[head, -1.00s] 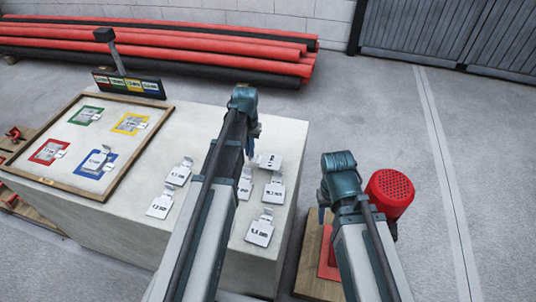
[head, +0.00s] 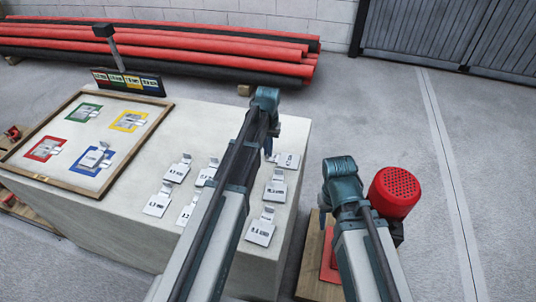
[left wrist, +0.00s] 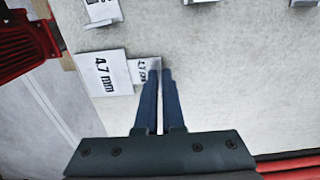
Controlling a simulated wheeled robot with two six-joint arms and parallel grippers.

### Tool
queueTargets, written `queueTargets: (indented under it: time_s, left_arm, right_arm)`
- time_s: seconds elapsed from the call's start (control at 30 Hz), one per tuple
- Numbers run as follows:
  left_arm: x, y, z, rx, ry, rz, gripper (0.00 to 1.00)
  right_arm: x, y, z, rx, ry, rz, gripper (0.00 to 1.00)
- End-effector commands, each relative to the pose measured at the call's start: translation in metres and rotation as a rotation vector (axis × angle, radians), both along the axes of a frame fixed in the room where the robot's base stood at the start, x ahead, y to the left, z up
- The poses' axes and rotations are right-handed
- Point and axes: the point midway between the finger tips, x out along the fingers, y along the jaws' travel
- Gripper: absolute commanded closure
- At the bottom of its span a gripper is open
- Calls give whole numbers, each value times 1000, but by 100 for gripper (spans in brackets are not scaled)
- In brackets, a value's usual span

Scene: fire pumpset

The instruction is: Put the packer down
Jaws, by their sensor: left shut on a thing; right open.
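A pale, flat packer marked 4.7 mm (left wrist: 103,72), with a small labelled tab, is at the fingertips of my left gripper (left wrist: 160,78) in the left wrist view. The narrow fingers are shut on the tab. In the head view my left gripper (head: 268,150) is at the right end of the pale table, and the packer (head: 289,160) shows just right of it, partly hidden. I cannot tell whether it touches the table top. My right gripper (head: 322,215) is open and empty, beside the red motor, its fingers mostly hidden.
Several similar packers, such as one at the front (head: 260,232), lie on the pale table (head: 135,235). A wood-framed board (head: 60,185) with coloured squares holds others at left. A red motor (head: 394,194) stands right of the table. Red pipes (head: 200,50) lie behind.

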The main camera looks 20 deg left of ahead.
Motion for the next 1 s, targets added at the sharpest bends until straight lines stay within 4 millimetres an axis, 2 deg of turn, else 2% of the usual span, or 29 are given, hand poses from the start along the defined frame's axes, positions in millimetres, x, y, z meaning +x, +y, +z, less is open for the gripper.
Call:
queueTargets:
  time_s: [0.37,0.57,1.0]
  left_arm:
    - [0,0,-4,0,0,0,100]
    - [0,0,-3,0,0,0,65]
    - [0,0,1,0,0,0,65]
  right_arm:
    - [0,0,-4,0,0,0,50]
    - [0,0,-3,0,0,0,50]
    - [0,0,1,0,0,0,50]
